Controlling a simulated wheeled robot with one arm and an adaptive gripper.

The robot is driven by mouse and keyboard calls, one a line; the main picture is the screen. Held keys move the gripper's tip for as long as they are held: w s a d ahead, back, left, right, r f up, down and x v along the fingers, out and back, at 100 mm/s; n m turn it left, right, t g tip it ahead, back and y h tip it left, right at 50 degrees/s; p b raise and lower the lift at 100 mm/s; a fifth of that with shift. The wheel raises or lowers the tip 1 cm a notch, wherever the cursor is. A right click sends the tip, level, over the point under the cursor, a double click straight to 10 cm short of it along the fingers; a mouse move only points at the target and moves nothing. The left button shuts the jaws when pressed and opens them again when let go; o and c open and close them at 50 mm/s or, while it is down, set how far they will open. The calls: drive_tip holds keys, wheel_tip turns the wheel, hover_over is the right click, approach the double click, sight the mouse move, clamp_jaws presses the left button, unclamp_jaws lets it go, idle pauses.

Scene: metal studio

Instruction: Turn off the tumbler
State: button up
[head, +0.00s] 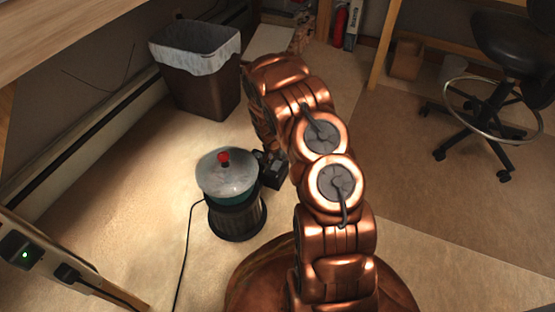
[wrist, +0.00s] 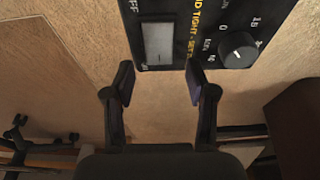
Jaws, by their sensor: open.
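The tumbler (head: 227,176) stands on the floor in the head view, with a pale round lid, a red knob on top and a dark ribbed base. A black control box (head: 275,172) sits at its right side, partly hidden by my arm. In the wrist view, its black panel (wrist: 208,45) fills the top, with a pale rocker switch (wrist: 158,43) beside yellow lettering and a round dial (wrist: 238,50) to the right. My gripper (wrist: 160,82) is open and empty, its fingertips just below the switch in the picture. I cannot tell whether they touch the panel.
A lined waste bin (head: 199,68) stands behind the tumbler. A black cord (head: 188,250) runs from the tumbler across the floor. An outlet with a green light (head: 22,252) is at lower left.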

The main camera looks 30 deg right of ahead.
sight(276, 167)
drive_tip(key=shift+v, duration=3.05)
drive_tip(key=shift+s, duration=0.1)
